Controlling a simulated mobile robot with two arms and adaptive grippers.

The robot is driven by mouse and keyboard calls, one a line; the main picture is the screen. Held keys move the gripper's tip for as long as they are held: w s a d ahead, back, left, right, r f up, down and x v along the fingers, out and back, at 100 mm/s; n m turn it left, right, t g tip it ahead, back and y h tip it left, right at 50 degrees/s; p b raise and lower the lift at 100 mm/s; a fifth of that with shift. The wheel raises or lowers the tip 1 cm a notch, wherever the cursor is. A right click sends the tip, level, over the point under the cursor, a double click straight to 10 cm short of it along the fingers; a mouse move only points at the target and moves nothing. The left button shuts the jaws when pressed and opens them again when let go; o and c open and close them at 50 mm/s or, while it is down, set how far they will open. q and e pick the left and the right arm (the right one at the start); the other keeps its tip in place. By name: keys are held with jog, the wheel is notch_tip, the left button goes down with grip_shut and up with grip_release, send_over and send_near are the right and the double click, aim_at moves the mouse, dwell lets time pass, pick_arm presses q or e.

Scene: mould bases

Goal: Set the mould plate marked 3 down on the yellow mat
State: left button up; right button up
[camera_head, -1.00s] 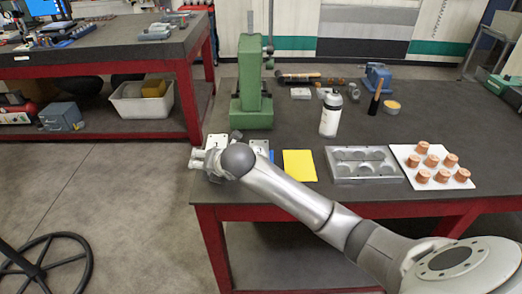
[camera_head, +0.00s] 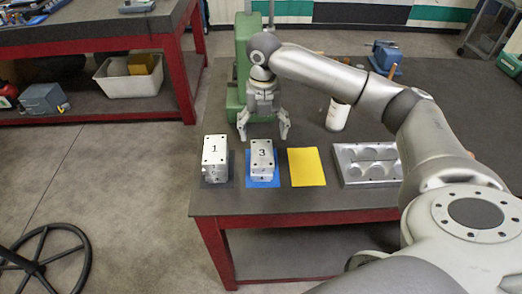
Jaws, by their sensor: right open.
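The mould plate marked 3 (camera_head: 263,152) is a pale metal plate lying on top of a metal block stack on the blue mat (camera_head: 264,184). The yellow mat (camera_head: 306,167) lies bare just to its right. My right gripper (camera_head: 263,137) points down with its fingers spread, empty, just behind plate 3 in the picture. I cannot tell whether its fingertips touch anything. My left gripper is out of view.
A block marked 1 (camera_head: 214,157) stands on a dark mat to the left. A grey tray with round hollows (camera_head: 366,163) is right of the yellow mat. The green press (camera_head: 241,70) and a white bottle (camera_head: 337,115) stand behind.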

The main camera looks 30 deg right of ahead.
aim_at(262, 153)
notch_tip(262, 153, down, 2)
jog(key=shift+s+f, duration=0.15)
jog(key=shift+f, duration=0.4)
jog(key=f+p, duration=0.1)
jog(key=f, duration=0.1)
jog(key=f+p, duration=0.1)
jog(key=f, duration=0.1)
jog(key=shift+w+a+f, duration=0.1)
jog(key=shift+w, duration=0.1)
jog(key=shift+f, duration=0.65)
jog(key=c, duration=0.6)
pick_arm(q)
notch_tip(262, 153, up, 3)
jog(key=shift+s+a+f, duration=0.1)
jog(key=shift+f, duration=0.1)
pick_arm(e)
jog(key=shift+w+r, duration=0.1)
jog(key=c, duration=1.1)
jog(key=shift+o, duration=0.2)
